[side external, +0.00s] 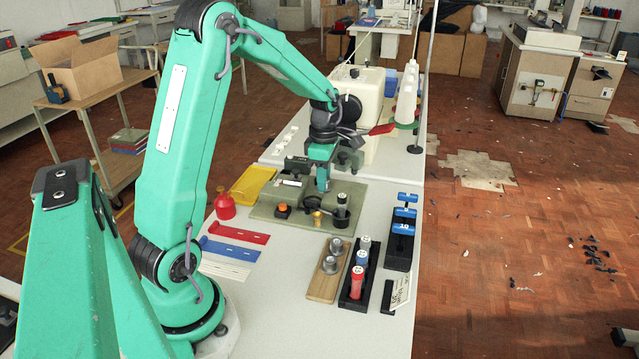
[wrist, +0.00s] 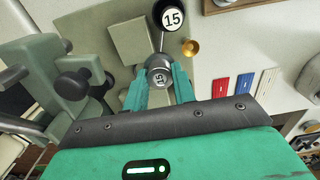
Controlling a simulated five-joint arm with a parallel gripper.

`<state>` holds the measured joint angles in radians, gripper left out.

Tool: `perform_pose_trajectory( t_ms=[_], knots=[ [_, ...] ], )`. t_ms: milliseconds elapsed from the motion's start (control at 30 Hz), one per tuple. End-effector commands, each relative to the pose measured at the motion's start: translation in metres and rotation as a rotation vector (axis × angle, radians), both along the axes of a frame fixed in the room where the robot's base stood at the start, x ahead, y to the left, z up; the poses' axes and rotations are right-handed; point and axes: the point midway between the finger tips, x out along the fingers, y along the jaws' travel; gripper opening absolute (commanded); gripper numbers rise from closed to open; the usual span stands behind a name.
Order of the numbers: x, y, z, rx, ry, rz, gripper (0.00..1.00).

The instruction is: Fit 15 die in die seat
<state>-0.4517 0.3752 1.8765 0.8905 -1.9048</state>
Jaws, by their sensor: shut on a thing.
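My gripper (side external: 322,188) points down over the grey-green base plate (side external: 280,222) of the press. In the wrist view its two green fingers (wrist: 159,80) close on a grey metal die marked 15 (wrist: 158,76). In the side view I cannot make out the held die clearly.
A brass cup (side external: 317,217) and an orange button (side external: 283,210) are close by on the plate. A wooden block with two metal dies (side external: 323,288), a black rack with coloured handles (side external: 345,298) and a blue-topped black stand (side external: 398,258) are in front. A red bottle (side external: 225,207) stands left.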

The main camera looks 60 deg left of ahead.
Motion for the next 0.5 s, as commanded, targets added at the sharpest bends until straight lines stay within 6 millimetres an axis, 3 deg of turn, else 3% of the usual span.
perform_pose_trajectory(
  t_ms=[300, 500],
  knots=[
    [-0.001, 0.048, -0.029, 0.0, 0.0, 0.002, 0.0],
    [-0.001, 0.058, -0.035, 0.001, -0.001, 0.0, 0.0]
  ],
)
